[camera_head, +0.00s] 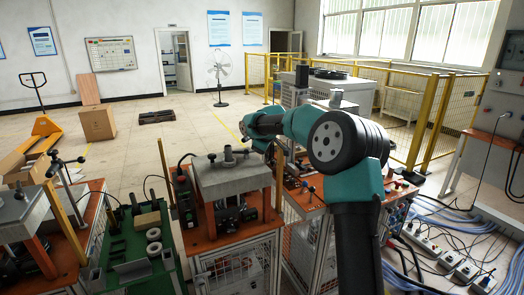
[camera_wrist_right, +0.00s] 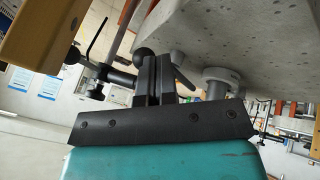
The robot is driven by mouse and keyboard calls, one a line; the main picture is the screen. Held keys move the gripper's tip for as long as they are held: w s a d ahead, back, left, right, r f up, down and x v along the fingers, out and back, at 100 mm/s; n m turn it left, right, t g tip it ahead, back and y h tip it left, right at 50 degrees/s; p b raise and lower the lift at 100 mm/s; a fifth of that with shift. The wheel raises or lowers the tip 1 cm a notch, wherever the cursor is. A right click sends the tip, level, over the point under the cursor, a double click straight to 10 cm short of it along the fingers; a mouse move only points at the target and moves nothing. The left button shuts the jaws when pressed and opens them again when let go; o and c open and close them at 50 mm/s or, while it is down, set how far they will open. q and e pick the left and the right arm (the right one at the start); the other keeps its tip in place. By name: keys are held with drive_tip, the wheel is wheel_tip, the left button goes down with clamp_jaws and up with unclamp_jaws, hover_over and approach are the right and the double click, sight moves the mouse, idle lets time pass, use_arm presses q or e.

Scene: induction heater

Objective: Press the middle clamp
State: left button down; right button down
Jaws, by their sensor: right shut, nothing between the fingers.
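The middle station carries a grey slab (camera_head: 232,178) with a small metal clamp (camera_head: 228,156) standing on its top. My right gripper (camera_head: 270,158) is to the right of this clamp, beside the slab's right end in the head view, small and partly hidden by my arm. In the right wrist view my right gripper (camera_wrist_right: 157,62) has its dark fingers together and empty. A black ball knob (camera_wrist_right: 143,57) shows right by the fingertips; whether they touch I cannot tell. A grey metal rod (camera_wrist_right: 183,72) is just beside them. My left gripper is not in view.
A yellow post (camera_wrist_right: 40,35) stands close in the right wrist view. Another clamp station (camera_head: 22,212) is at the left, and a green tray (camera_head: 118,250) with parts lies between. Cables (camera_head: 440,215) and power strips cover the floor at right.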

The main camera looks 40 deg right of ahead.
drive_tip(key=shift+w+d, duration=1.05)
drive_tip(key=shift+d, duration=0.3)
drive_tip(key=shift+w, duration=0.1)
drive_tip(key=shift+f, duration=0.1)
drive_tip(key=s+d+f+v, duration=0.1)
drive_tip(key=s+v, duration=0.1)
drive_tip(key=v, duration=1.1)
drive_tip(key=shift+d, duration=0.4)
drive_tip(key=shift+f, duration=0.15)
